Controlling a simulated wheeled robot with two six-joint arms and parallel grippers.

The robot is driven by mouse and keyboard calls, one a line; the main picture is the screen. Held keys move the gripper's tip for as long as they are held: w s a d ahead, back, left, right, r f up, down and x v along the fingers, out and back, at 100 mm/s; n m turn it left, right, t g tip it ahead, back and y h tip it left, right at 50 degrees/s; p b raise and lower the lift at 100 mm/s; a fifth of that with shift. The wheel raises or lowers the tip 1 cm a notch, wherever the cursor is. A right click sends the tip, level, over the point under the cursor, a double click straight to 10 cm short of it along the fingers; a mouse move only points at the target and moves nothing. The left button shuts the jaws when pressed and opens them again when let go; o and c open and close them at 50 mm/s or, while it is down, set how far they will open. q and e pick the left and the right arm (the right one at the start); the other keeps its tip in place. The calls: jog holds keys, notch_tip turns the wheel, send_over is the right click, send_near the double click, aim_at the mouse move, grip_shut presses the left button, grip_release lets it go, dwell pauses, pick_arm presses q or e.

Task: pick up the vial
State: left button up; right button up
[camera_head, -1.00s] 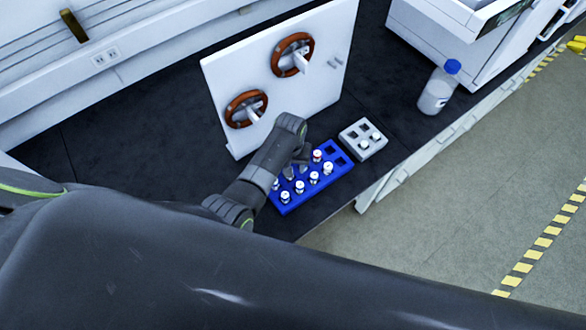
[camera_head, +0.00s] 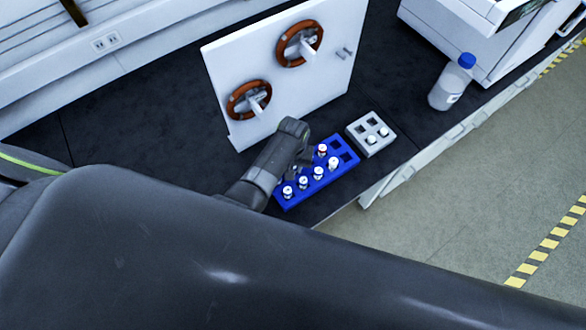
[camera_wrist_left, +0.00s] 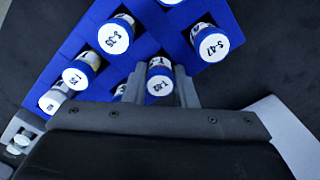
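Several white-capped vials stand in a blue rack (camera_head: 347,171) on the dark bench, one vial (camera_head: 333,163) near its right part. My left gripper (camera_head: 303,163) reaches over the rack's back left side and hides part of it. In the left wrist view the two fingers of my left gripper (camera_wrist_left: 160,72) point down around one labelled vial (camera_wrist_left: 160,84). They stand on either side of it with narrow gaps, so the gripper looks open. Other vials stand around it, among them one marked S-47 (camera_wrist_left: 211,44). My right gripper is not in view.
Behind is a white panel (camera_head: 220,70) with two brown rings. A white machine is at the back right.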

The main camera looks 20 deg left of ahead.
pick_arm(q)
jog(key=shift+c, duration=1.1)
jog(key=shift+s+r, duration=0.1)
jog(key=shift+c, duration=0.4)
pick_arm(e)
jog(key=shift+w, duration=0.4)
